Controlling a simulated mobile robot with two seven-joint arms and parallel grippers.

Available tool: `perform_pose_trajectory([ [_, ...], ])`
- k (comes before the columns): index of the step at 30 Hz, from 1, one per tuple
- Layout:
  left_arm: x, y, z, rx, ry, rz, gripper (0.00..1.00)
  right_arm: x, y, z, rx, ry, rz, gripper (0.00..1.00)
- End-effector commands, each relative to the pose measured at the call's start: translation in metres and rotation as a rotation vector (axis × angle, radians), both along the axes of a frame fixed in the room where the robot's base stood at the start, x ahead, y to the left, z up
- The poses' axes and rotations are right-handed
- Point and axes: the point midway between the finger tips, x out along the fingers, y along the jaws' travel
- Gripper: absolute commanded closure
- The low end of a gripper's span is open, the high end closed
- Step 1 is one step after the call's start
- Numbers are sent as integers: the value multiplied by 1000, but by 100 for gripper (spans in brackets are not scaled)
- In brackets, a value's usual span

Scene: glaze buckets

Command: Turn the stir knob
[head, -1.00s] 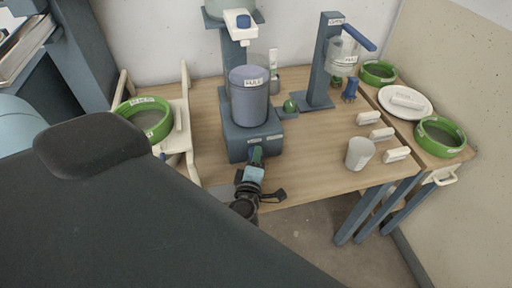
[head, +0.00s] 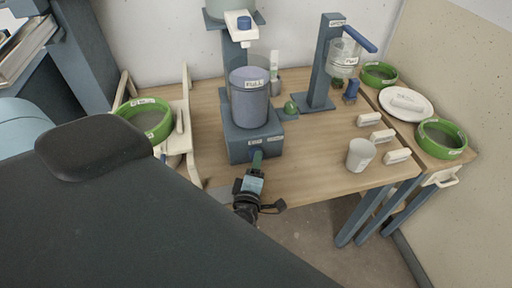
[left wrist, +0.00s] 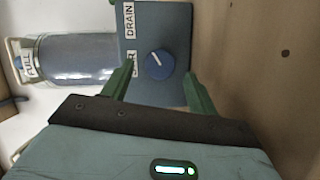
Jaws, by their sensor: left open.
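The stir knob (left wrist: 158,65) is a round blue dial with a white pointer line, on the dark blue front panel (left wrist: 160,20) of the mixer base. In the left wrist view a DRAIN label is beside it, and a second label, ending in R, is partly hidden by a finger. My left gripper (left wrist: 160,75) is open, its green fingers on either side of the knob with visible gaps. In the head view the left gripper (head: 256,162) is in front of the mixer base (head: 250,145), hiding the knob. My right gripper is not in view.
A clear vessel marked FULL (head: 249,98) stands on the base. To the right are a white cup (head: 360,155), several white labelled blocks, a white plate (head: 405,104) and green bowls (head: 442,139). A white rack (head: 190,130) stands left. Floor shows past the table's front edge.

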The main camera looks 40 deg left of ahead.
Motion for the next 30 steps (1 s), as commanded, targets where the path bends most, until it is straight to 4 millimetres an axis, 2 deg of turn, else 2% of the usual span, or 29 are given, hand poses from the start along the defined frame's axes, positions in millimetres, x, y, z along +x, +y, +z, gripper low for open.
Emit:
perform_pose_trajectory([
  [4, -23, -12, 1, -2, 4, 0, 41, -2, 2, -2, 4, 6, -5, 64],
  [10, -42, -22, 3, -2, 4, 1, 41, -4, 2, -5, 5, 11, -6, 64],
  [30, -46, -24, 6, 7, -1, -6, 41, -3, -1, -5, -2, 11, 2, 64],
])
